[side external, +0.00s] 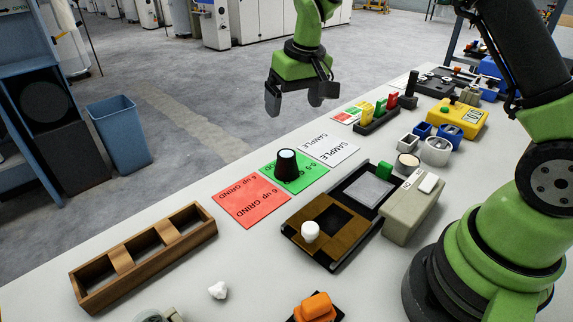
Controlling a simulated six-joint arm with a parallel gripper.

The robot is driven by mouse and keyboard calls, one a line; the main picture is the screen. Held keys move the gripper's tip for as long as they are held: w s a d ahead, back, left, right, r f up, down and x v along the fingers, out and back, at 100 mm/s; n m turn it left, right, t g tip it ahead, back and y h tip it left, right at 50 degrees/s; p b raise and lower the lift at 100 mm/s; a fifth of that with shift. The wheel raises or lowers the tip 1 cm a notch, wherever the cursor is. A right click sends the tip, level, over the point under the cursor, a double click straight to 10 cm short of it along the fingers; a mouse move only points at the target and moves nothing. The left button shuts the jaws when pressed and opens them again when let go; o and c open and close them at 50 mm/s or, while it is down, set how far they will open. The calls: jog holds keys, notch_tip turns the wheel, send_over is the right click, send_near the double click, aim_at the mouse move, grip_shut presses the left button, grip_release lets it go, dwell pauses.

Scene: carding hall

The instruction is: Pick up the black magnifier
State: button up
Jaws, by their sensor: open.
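A small black cylinder with a pale top, which looks like the black magnifier (287,168), stands upright on the green card (307,177). My gripper (292,104) hangs from the green arm, pointing down, with its two dark fingers apart and nothing between them. In this view it appears above and behind the magnifier, clear of it. The exact height and distance between them cannot be told from this one view.
A red card (250,203) and a white SAMPLE card (331,149) flank the green one. A brown and black device with a white knob (311,231) lies nearer. A wooden three-slot rack (143,259) is at left. Several small containers and a yellow box (458,120) stand at right.

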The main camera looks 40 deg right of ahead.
aim_at(289, 152)
jog(key=shift+g, duration=0.5)
jog(key=f, duration=0.3)
jog(key=w+d+f, duration=0.1)
jog(key=f, duration=0.3)
jog(key=w+f, duration=0.1)
jog(key=f, duration=0.3)
jog(key=shift+w+d+f, duration=0.15)
jog(key=shift+w+f, duration=0.1)
jog(key=shift+w+a+f, duration=0.1)
jog(key=shift+f, duration=0.9)
jog(key=shift+w+a+f, duration=0.1)
jog(key=shift+a+f, duration=0.05)
jog(key=shift+f, duration=0.8)
jog(key=shift+w+a+f, duration=0.1)
jog(key=shift+f, duration=0.9)
jog(key=c, duration=1)
